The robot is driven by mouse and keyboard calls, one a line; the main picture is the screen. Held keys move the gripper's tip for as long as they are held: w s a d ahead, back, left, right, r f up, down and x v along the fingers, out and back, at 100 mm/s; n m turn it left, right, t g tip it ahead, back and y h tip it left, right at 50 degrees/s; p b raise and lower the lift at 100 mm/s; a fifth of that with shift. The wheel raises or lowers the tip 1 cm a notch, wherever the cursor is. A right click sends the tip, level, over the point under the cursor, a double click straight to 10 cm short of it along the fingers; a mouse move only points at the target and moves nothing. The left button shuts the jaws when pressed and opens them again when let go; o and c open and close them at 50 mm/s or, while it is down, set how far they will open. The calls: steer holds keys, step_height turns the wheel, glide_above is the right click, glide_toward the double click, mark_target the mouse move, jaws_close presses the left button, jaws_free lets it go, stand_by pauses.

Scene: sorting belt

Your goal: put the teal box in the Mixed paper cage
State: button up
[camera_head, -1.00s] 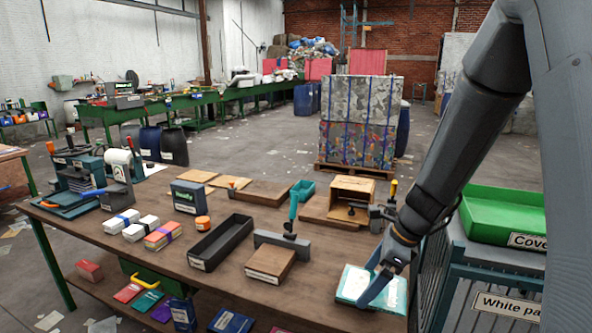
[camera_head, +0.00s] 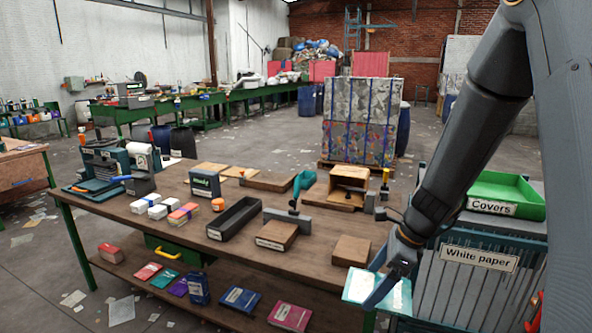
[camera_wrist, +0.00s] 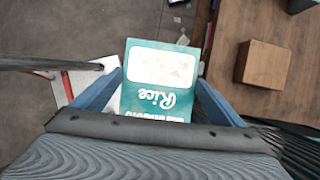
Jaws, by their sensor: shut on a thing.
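The teal box (camera_head: 362,287) with a pale label is held by my gripper (camera_head: 386,283), near the front right corner of the table (camera_head: 190,236). In the wrist view the box (camera_wrist: 146,108) shows the word "Rice", and the blue fingers of my gripper (camera_wrist: 150,97) are shut on its two sides. The box is beyond the table's edge there, with floor visible around it. A cage labelled "White paper" (camera_head: 478,258) stands at the right. No cage labelled Mixed paper shows in these views.
Strapped bales (camera_head: 360,120) stand behind. Floor is open at the left.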

steer(key=shift+w+f+n, duration=0.35)
steer(key=shift+f+n, duration=0.05)
steer(key=shift+f, duration=0.15)
steer(key=shift+a+f+n+g, duration=0.35)
steer(key=shift+f+n+g, duration=0.3)
steer(key=shift+n, duration=0.35)
step_height(320, 180, down, 15)
steer(key=d+n+g+h+b, duration=0.1)
steer(key=n+g+h, duration=0.3)
steer(key=n, duration=1.5)
steer(key=shift+s+d+g+b, duration=0.2)
steer(key=shift+g+b, duration=0.25)
steer(key=shift+b, duration=0.3)
steer(key=shift+a, duration=0.15)
